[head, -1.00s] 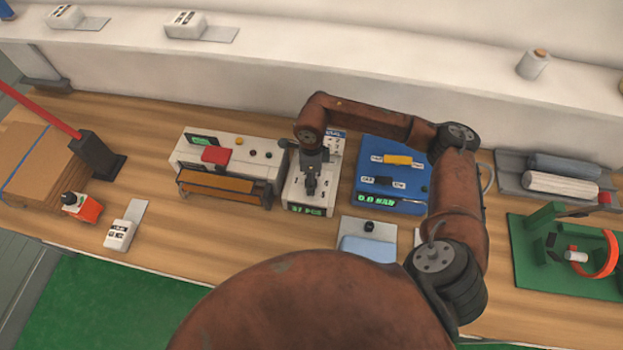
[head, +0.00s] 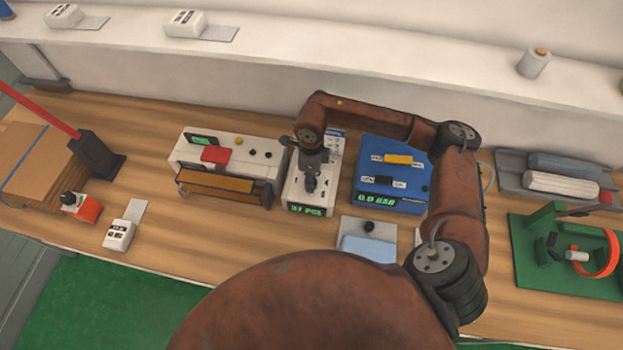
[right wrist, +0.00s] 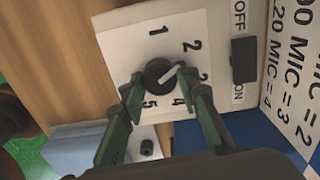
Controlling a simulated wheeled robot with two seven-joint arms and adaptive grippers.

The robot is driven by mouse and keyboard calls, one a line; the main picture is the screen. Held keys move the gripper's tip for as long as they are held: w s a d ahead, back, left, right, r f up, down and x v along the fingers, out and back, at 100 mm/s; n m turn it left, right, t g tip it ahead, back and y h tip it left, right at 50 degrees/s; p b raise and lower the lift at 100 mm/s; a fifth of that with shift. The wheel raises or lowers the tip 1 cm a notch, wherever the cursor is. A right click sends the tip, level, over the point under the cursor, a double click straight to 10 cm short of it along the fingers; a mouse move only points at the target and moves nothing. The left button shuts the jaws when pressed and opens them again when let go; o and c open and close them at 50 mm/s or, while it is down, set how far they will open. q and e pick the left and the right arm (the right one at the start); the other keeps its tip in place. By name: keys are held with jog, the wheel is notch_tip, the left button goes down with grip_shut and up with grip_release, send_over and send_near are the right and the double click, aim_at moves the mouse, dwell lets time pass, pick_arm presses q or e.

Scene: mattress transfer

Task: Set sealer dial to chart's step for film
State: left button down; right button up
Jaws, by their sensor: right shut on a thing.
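The white sealer box (head: 297,198) has a green display and stands mid-bench under my right gripper (head: 310,180). In the right wrist view, its black round dial (right wrist: 157,74) is ringed by the numbers 1 to 5. My right gripper (right wrist: 157,90) is shut on the dial, one finger at each side. The dial's white pointer (right wrist: 172,70) points between 2 and 3. The chart (head: 336,140) also shows behind the box. My left gripper is not in view.
A black ON/OFF switch (right wrist: 244,60) sits beside the dial. A blue box (head: 393,172) reading 0.0 BAR stands close on the right, and a white machine with a red part (head: 235,152) on the left. Rolls (head: 560,184) lie at the far right.

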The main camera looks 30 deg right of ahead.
jog(key=o, duration=1.2)
jog(key=shift+c, duration=0.2)
notch_tip(320, 180, up, 12)
jog(key=shift+w, duration=0.15)
jog(key=shift+d, duration=0.1)
